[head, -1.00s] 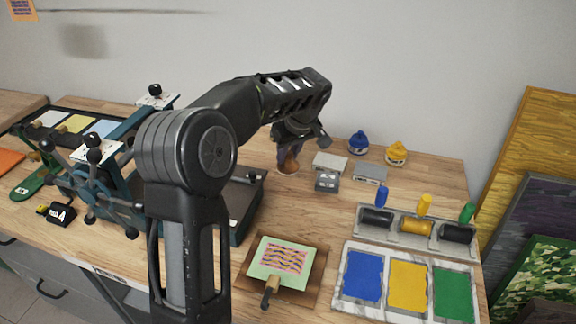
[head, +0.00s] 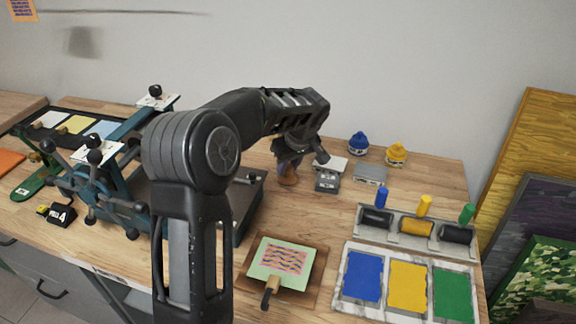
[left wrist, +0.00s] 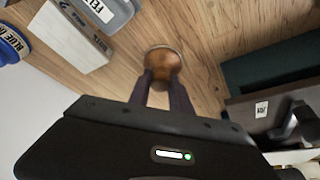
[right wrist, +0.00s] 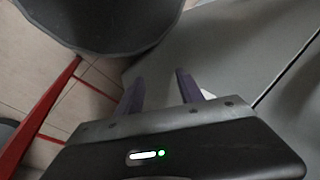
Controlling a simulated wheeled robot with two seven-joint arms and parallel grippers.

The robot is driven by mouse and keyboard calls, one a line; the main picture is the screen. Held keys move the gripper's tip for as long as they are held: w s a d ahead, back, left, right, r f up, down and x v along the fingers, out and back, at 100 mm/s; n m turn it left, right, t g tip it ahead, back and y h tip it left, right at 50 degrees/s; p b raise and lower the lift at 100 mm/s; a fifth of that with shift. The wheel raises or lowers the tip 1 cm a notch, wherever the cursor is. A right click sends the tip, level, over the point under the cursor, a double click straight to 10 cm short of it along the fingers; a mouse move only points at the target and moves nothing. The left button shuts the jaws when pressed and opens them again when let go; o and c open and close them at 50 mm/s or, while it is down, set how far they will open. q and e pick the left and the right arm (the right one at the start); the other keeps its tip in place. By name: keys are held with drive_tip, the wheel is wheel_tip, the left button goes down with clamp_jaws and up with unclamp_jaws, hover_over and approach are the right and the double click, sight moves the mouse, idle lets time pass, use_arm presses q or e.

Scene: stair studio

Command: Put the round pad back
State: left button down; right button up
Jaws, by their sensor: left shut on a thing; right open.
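The round pad (head: 289,180), brown and wood-like, is at the back middle of the bench, below my left gripper (head: 287,170). In the left wrist view the round pad (left wrist: 163,60) shows as a brown round top inside a thin pale rim. The left fingers are shut on it, and they hide its near part. I cannot tell whether it touches the bench or what the rim belongs to. My right gripper (right wrist: 160,82) shows only in the right wrist view; it is open and empty, over the floor beside grey surfaces.
Grey blocks (head: 327,181) stand just right of the pad, with blue (head: 358,143) and yellow (head: 396,154) ink pots behind. The press (head: 245,205) is close on the left. A printed block (head: 283,262) and ink slabs (head: 408,286) lie in front. Bare bench lies between.

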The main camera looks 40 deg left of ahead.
use_arm(q)
drive_tip(key=c, duration=1.2)
unclamp_jaws()
drive_tip(key=shift+r, duration=0.15)
drive_tip(key=v, duration=1.2)
